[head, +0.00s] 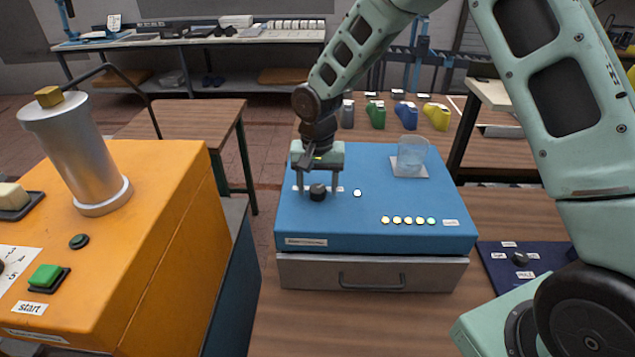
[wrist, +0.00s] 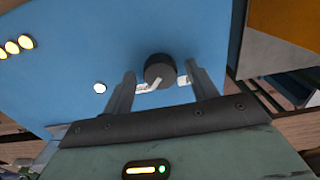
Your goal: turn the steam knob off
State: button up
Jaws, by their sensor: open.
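A black round knob (head: 318,192) sits on top of a blue box (head: 370,225), near its left front part. It also shows in the wrist view (wrist: 160,70), with a pale pointer mark on it and white labels at both sides. My gripper (head: 318,190) points down over the knob with its two fingers apart, one on each side. In the wrist view my gripper (wrist: 160,80) is open, the knob lying between and slightly beyond the fingertips. I cannot tell whether the fingers touch it. The label text is too small to read.
A clear cup (head: 412,155) stands on a white pad at the box's back right. A row of lit round lights (head: 408,221) is at its front right. An orange machine (head: 165,240) with a silver cylinder (head: 78,150) stands left. A dark blue panel (head: 525,268) lies right.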

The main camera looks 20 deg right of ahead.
jog(key=c, duration=1)
jog(key=shift+n, duration=0.5)
jog(key=n, duration=0.3)
jog(key=shift+n+b, duration=0.4)
jog(key=n, duration=0.4)
jog(key=shift+r+n, duration=0.1)
jog(key=shift+n, duration=0.2)
jog(key=n, duration=0.4)
jog(key=shift+w, duration=0.1)
jog(key=shift+n+p, duration=0.5)
jog(key=shift+n, duration=2)
